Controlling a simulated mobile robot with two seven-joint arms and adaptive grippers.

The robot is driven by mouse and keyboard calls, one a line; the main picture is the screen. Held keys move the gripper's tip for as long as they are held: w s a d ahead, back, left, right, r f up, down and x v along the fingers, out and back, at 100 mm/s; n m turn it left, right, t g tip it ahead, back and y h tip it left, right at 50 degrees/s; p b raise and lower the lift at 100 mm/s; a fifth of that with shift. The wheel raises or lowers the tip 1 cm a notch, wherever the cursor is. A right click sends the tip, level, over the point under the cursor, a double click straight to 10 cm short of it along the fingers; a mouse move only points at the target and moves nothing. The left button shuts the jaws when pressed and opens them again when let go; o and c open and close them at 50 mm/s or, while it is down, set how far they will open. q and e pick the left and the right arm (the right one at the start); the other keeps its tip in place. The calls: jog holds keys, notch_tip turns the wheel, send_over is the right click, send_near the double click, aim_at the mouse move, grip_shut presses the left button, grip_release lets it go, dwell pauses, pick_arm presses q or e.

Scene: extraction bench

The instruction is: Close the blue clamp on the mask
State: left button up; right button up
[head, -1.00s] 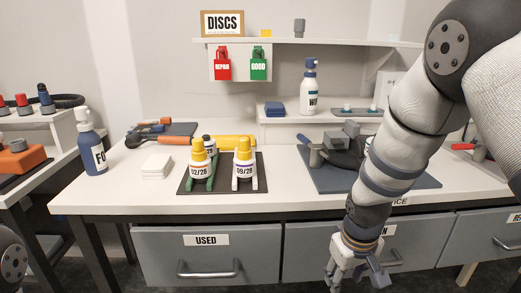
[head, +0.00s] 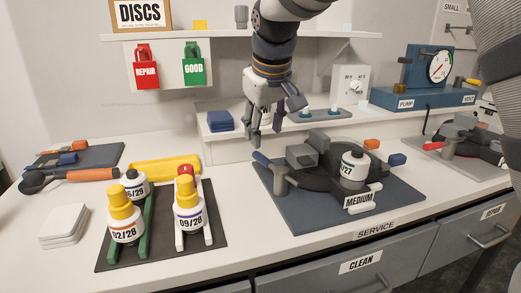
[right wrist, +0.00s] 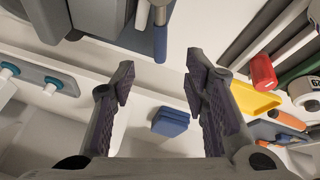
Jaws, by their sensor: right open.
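The dark grey mask (head: 325,170) lies on a blue-grey mat (head: 290,212), with a MEDIUM label at its front. The blue clamp handle (head: 262,159) sticks up and left from a grey post (head: 279,178) at the mask's left side. In the right wrist view the blue handle (right wrist: 160,43) shows at the top, beyond the fingertips. My right gripper (head: 273,121) points down, open and empty, above and behind the handle, apart from it. The gripper (right wrist: 157,76) has nothing between its fingers. My left gripper is out of view.
Left are yellow-capped bottles (head: 125,222) on a dark mat and a yellow tray (head: 165,168). The back shelf holds a blue block (head: 220,121). A red-handled clamp (head: 433,146) is far right.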

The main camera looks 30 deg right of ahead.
aim_at(262, 156)
jog(key=x, duration=0.9)
grip_shut()
